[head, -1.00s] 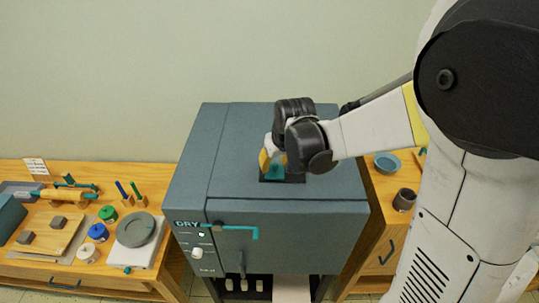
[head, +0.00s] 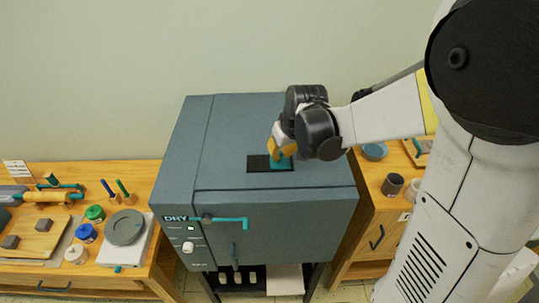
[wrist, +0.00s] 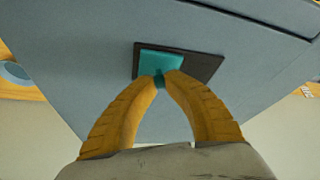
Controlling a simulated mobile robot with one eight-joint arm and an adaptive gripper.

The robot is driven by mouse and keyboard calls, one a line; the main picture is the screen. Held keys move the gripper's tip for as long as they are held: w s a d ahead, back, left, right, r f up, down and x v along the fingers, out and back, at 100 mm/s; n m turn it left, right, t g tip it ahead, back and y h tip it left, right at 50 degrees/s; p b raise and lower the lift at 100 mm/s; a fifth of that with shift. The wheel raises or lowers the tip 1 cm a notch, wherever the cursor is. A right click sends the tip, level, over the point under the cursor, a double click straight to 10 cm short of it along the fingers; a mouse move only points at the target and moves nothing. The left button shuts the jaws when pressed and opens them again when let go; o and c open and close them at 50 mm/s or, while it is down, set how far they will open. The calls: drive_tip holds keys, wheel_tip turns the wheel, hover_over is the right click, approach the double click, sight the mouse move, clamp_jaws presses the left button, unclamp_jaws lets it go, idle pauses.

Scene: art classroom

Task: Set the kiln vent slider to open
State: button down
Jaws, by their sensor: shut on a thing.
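The kiln (head: 270,215) is a blue-grey box with a dark rectangular vent opening (head: 257,164) in its top. A teal vent slider (head: 282,166) covers the right part of that opening in the head view, and the left part is bare and dark. My gripper (head: 281,157) points down at the slider with its yellow fingers. In the wrist view the fingertips (wrist: 160,76) are closed on the small teal knob (wrist: 159,82) of the slider plate (wrist: 160,62). The dark opening (wrist: 205,68) shows to the plate's right there. The knob is mostly hidden in the head view.
A teal handle (head: 225,220) and white dial (head: 188,247) are on the kiln's front. A wooden bench with paint pots and a grey disc (head: 125,228) stands left. A cabinet with a blue bowl (head: 375,151) and dark cup (head: 393,185) stands right. The kiln top is otherwise clear.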

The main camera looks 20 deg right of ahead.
drive_tip(key=shift+d, duration=0.1)
drive_tip(key=c, duration=1.3)
unclamp_jaws()
drive_tip(key=shift+s+d, duration=0.1)
drive_tip(key=shift+d, duration=0.15)
drive_tip(key=shift+a, duration=0.1)
drive_tip(key=shift+r, duration=0.2)
drive_tip(key=v, duration=1.1)
drive_tip(key=shift+s+r, duration=0.15)
drive_tip(key=shift+r, duration=0.1)
